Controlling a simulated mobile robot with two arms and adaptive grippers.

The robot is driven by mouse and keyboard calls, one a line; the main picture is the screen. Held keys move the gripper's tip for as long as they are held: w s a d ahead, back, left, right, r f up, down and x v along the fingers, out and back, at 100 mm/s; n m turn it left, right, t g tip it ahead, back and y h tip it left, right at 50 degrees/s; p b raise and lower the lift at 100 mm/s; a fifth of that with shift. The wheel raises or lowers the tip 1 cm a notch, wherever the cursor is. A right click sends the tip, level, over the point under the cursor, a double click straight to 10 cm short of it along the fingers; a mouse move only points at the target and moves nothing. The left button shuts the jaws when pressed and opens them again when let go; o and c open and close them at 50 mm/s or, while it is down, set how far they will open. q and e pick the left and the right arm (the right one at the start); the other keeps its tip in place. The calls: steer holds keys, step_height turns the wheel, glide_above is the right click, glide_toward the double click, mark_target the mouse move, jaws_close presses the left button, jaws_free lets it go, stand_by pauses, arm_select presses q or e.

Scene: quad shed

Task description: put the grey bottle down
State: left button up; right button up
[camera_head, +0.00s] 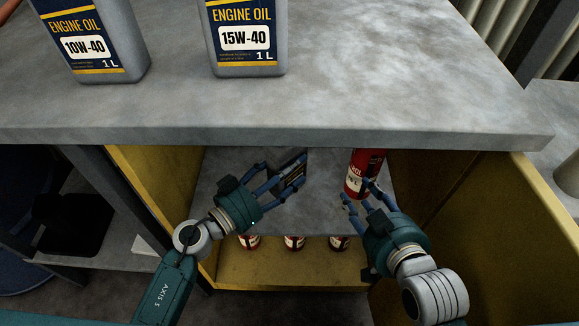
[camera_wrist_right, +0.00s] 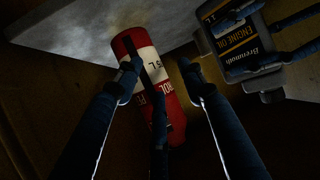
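The grey bottle (camera_head: 287,158) is an engine oil bottle with a dark label, inside the yellow-sided cabinet under the worktop. My left gripper (camera_head: 279,178) has its blue fingers closed around it and hides much of it. In the right wrist view the grey bottle (camera_wrist_right: 245,45) shows at the upper right with left-gripper fingers across it. I cannot tell whether its base touches the shelf. My right gripper (camera_head: 360,194) is open, its fingers spread at a red bottle (camera_head: 364,172). The red bottle (camera_wrist_right: 150,95) also shows between and behind those fingers in the right wrist view.
Two engine oil bottles, labelled 10W-40 (camera_head: 95,45) and 15W-40 (camera_head: 245,40), stand on the grey worktop (camera_head: 400,70). Its front edge overhangs the cabinet. Several red bottles (camera_head: 294,243) stand low in the cabinet. A yellow panel (camera_head: 530,215) bounds the right side.

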arm_select(q)
steer(key=o, duration=0.4)
steer(key=shift+o, duration=0.2)
steer(key=shift+r, duration=0.1)
steer(key=shift+s+a, duration=0.25)
steer(key=p+v, duration=0.1)
steer(key=v, duration=1)
steer(key=shift+s+a, duration=0.1)
arm_select(e)
steer(key=s+d+f+g+h, duration=0.1)
steer(key=s+d+f+g, duration=0.1)
steer(key=s+f, duration=0.3)
steer(key=shift+s+f+g, duration=0.3)
steer(key=shift+f+g, duration=0.1)
steer(key=shift+g, duration=0.5)
steer(key=shift+d, duration=0.1)
